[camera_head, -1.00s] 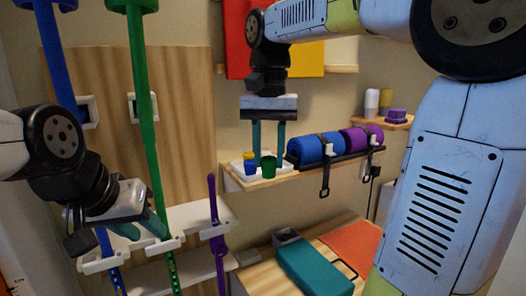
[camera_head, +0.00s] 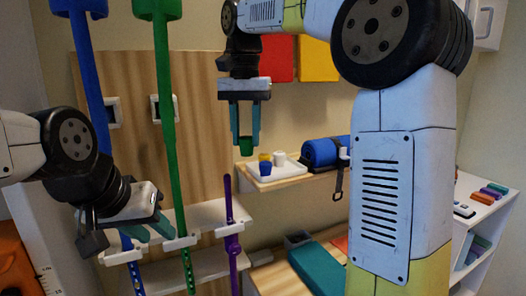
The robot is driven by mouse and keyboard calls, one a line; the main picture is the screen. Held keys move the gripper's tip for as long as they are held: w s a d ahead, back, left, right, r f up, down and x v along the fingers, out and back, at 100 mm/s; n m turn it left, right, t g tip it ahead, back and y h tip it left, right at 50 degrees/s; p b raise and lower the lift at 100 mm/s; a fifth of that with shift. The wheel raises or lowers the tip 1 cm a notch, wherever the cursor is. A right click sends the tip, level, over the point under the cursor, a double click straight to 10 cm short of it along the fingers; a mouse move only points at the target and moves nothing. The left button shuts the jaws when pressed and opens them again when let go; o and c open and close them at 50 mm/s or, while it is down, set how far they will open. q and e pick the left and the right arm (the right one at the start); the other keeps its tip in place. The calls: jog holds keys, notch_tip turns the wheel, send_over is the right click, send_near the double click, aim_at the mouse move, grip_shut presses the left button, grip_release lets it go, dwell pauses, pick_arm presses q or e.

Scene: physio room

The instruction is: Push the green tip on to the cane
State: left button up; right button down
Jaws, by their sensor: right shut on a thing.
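The green tip (camera_head: 246,147) is a small cup held between the teal fingers of my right gripper (camera_head: 247,130). It hangs in the air above the left end of the wall shelf. A long green cane (camera_head: 171,120) stands upright in a white holder at the left, with a wide green piece at its top. A blue cane (camera_head: 92,90) stands left of it and a shorter purple cane (camera_head: 229,215) right of it. My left gripper (camera_head: 150,232) is beside the lower part of the green cane, its teal fingers apart. Nothing shows between them.
A white tray (camera_head: 283,176) with blue, yellow and white tips sits on the wooden shelf (camera_head: 290,182). A blue roll (camera_head: 321,152) lies beside it. A teal block (camera_head: 318,266) lies on the lower bench. A white shelf unit (camera_head: 490,210) stands at the right.

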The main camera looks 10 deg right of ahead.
jog(key=r, duration=0.1)
send_over(226, 175)
jog(key=shift+w+d+f, duration=0.1)
jog(key=shift+f, duration=2.9)
jog(key=shift+f, duration=1.95)
jog(key=shift+c, duration=2.3)
grip_release()
jog(key=shift+r, duration=0.1)
notch_tip(226, 175, up, 8)
